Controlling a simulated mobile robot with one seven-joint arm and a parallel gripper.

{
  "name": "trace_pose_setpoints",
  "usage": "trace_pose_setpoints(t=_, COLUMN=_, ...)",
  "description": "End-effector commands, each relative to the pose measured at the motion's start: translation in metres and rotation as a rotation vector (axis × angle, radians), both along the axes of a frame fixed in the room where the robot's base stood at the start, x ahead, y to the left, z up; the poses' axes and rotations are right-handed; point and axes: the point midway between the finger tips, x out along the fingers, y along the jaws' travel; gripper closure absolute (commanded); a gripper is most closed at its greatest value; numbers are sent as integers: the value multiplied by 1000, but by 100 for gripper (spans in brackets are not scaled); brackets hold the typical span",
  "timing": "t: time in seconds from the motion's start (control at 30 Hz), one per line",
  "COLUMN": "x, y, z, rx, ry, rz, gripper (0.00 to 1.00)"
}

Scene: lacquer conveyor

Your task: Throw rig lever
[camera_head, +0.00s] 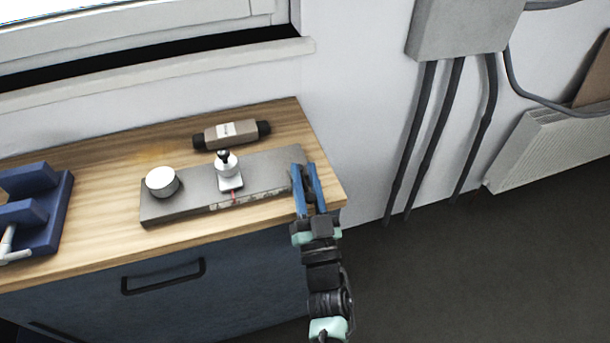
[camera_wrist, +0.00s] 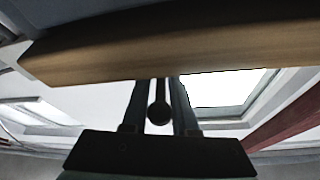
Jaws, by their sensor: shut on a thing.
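The rig is a long grey plate (camera_head: 262,172) on the wooden cabinet top, with a white round knob (camera_head: 161,181) at its left end. A small black-balled post on a white base (camera_head: 228,170) stands at its middle. My gripper (camera_head: 306,178) is at the plate's right end, its blue fingers pointing away from the camera. In the wrist view, a dark round knob on a thin stem (camera_wrist: 158,114) sits between the fingers of my gripper (camera_wrist: 158,88); it looks like the rig lever. My gripper is shut on it. The fingers hide the lever in the head view.
A brown cylinder with black ends (camera_head: 232,134) lies behind the plate. A blue fixture (camera_head: 36,213) stands at the left of the wooden top (camera_head: 110,235). A grey wall box (camera_head: 462,28) with hanging cables is at right, above open dark floor (camera_head: 460,280).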

Motion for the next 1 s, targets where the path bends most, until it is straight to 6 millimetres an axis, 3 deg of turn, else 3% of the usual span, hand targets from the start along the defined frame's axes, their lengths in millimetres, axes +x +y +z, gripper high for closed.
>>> trace_pose_setpoints(t=0.67, x=1, y=-2, z=3, rx=-1, ry=-4, rz=25, gripper=100)
trace_pose_setpoints(t=1.0, x=7, y=-11, z=1, rx=-1, ry=-4, rz=287, gripper=100)
